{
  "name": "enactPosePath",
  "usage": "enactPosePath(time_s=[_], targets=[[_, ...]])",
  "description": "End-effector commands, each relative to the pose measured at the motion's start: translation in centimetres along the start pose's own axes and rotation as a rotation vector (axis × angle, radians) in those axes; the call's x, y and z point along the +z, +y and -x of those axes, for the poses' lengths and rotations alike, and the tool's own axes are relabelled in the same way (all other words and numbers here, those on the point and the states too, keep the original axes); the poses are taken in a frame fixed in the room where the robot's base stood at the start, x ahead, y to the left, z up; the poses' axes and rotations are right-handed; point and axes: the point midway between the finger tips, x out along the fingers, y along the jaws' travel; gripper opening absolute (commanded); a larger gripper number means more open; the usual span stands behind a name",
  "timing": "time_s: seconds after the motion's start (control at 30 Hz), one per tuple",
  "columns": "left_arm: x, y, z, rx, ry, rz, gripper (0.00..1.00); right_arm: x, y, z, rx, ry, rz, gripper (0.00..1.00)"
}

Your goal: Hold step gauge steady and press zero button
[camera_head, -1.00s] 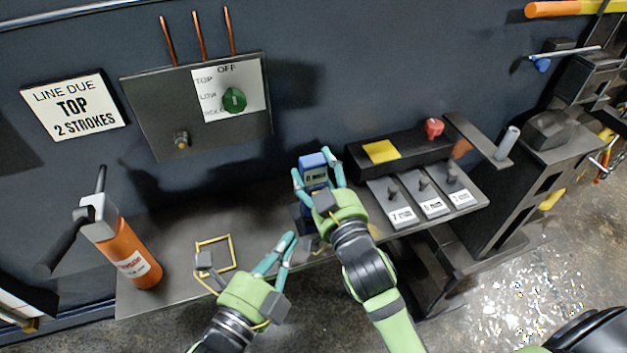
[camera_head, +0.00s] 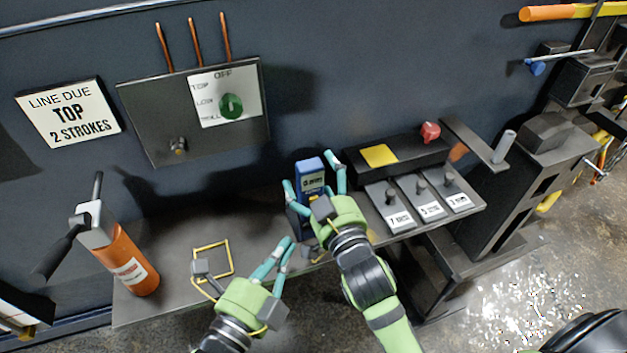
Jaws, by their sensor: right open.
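The step gauge (camera_head: 310,178) is a small blue box with a pale display, standing upright on the dark shelf in front of the wall. My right gripper (camera_head: 314,174) is open, with one teal finger on each side of the gauge. Its palm hides the gauge's lower part. I cannot make out the zero button. My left gripper (camera_head: 289,244) is lower and to the left, in front of the gauge and apart from it. Its two fingers lie close together with nothing seen between them.
An orange cylinder with a black handle (camera_head: 128,262) stands at the shelf's left. A yellow square outline (camera_head: 212,259) lies near it. Right of the gauge are several labelled blocks (camera_head: 398,218) and a red knob (camera_head: 430,131). A control panel (camera_head: 155,115) hangs above.

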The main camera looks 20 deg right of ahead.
Motion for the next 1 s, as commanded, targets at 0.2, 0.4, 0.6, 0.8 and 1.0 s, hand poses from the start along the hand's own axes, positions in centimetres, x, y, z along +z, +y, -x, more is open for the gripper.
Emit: enactPosePath(time_s=[0.2, 0.4, 0.6, 0.8, 1.0], targets=[[0.0, 0.0, 0.0, 0.000, 0.000, 0.000, 0.00, 0.2, 0.0, 3.5, 0.000, -0.005, -0.003, 0.94], [0.0, 0.0, 0.0, 0.000, 0.000, 0.000, 0.00, 0.1, 0.0, 7.4, 0.001, -0.005, -0.001, 0.94], [0.0, 0.0, 0.0, 0.000, 0.000, 0.000, 0.00, 0.1, 0.0, 10.2, 0.001, -0.004, -0.002, 0.94], [0.0, 0.0, 0.0, 0.000, 0.000, 0.000, 0.00, 0.0, 0.0, 11.4, 0.001, 0.000, 0.000, 0.94], [0.0, 0.0, 0.0, 0.000, 0.000, 0.000, 0.00, -0.1, 0.0, 11.5, 0.000, 0.001, 0.000, 0.94]])
